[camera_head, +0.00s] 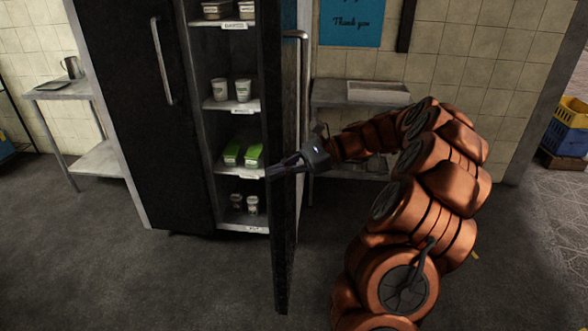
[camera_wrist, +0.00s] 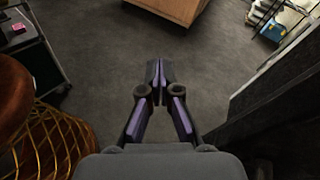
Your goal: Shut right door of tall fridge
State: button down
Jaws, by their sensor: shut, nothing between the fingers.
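The tall black fridge (camera_head: 130,90) stands at the left-centre in the head view. Its left door is closed, with a vertical handle (camera_head: 161,60). Its right door (camera_head: 284,240) stands open, swung out into the room and seen nearly edge-on. The right door's handle (camera_head: 304,90) is on its right-hand, outer face. My gripper (camera_head: 270,172) is shut and empty, its fingers pointing left across the door at mid-height. I cannot tell whether they touch it. The closed fingers also show in the wrist view (camera_wrist: 159,74), with a dark panel (camera_wrist: 275,95) to their right.
Fridge shelves (camera_head: 228,104) hold cups, green packs and containers. A metal table (camera_head: 335,97) stands behind the open door, another (camera_head: 60,92) left of the fridge. Stacked crates (camera_head: 570,125) stand at far right. The floor in front of the fridge (camera_head: 150,280) is clear.

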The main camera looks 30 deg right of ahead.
jog(key=s+d+f+m+t+h+b, duration=0.1)
jog(key=d+f+m+t, duration=0.25)
jog(key=d, duration=0.65)
jog(key=s+d+f+m+t, duration=0.15)
jog(key=d+m+t, duration=0.25)
jog(key=d, duration=0.6)
jog(key=p+x, duration=0.1)
jog(key=x, duration=1.3)
jog(key=shift+w+f, duration=0.25)
jog(key=shift+f, duration=0.3)
jog(key=shift+g, duration=0.25)
